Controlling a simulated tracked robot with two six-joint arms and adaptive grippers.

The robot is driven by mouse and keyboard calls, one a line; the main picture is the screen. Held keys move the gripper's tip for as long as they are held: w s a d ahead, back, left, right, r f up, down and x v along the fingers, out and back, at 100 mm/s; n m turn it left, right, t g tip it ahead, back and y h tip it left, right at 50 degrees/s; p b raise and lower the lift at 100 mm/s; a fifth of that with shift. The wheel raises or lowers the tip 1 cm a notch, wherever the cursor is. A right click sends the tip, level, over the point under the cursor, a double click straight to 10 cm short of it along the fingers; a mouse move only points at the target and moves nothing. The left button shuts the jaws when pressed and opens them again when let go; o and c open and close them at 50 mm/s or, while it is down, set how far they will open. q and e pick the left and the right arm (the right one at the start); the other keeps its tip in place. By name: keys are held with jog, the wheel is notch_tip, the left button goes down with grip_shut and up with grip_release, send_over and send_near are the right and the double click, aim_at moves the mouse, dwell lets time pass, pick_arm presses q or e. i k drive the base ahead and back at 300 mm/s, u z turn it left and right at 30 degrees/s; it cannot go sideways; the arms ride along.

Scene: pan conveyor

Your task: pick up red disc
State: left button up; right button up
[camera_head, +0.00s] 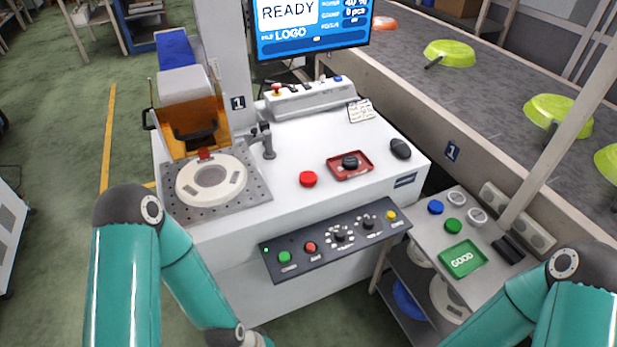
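A small red disc (308,179) lies on the white machine table (290,150), just left of a red tray (358,173) that holds a dark round piece (350,162). Nothing covers the disc. Both of my teal arms show at the lower left and lower right, with their grippers outside the picture. Neither arm is near the disc.
A fixture plate with a white ring (211,180) stands left on the table. A control panel (336,236) with buttons lines the front. A black mouse (400,148) lies at right. The side shelf has a green GOOD tray (463,259). A conveyor (490,85) carries green pans.

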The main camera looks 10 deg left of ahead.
aim_at(307, 179)
jog(key=u, duration=0.15)
jog(key=i, duration=0.4)
jog(key=u, duration=1.15)
jog(key=k, duration=0.9)
jog(key=u, duration=0.15)
jog(key=i, duration=0.9)
jog(key=z, duration=0.05)
